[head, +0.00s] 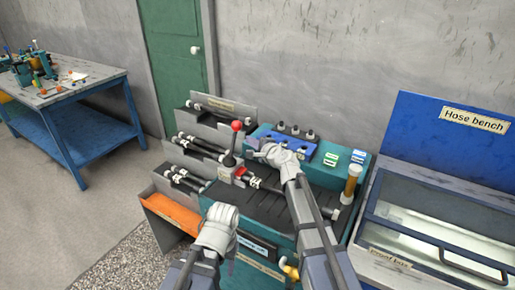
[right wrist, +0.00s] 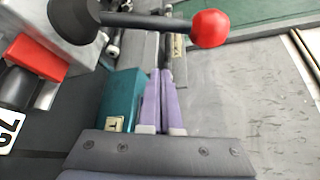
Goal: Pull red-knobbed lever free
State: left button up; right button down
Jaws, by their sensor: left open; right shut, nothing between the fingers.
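The lever with the red knob (head: 236,126) stands up from the grey block at the left of the teal bench in the head view. In the right wrist view, the red knob (right wrist: 209,29) sits at the end of the black shaft, which runs left to a dark round base. My right gripper (head: 256,146) is just right of the lever, apart from the knob. Its purple fingers (right wrist: 152,88) are shut together with nothing between them, below the shaft in the right wrist view. My left gripper (head: 221,212) is open, lower and nearer; its fingertips are hard to make out.
Black hoses lie in the grey rack (head: 178,162) left of the lever. A red part (head: 241,172) sits near the lever's base. An orange tray (head: 170,213) is at the front left. A hose bench (head: 430,215) stands at right, a blue table (head: 75,92) far left.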

aim_at(234, 137)
jog(key=shift+s+a+r+p, duration=0.2)
jog(key=shift+a+p, duration=0.1)
jog(key=shift+a, duration=0.25)
jog(key=shift+s+a+r+p, duration=0.15)
jog(key=shift+a+r+p, duration=0.1)
jog(key=shift+a, duration=0.35)
jog(key=shift+s+a+r+p, duration=0.2)
jog(key=shift+a+p, duration=0.1)
jog(key=shift+a, duration=0.25)
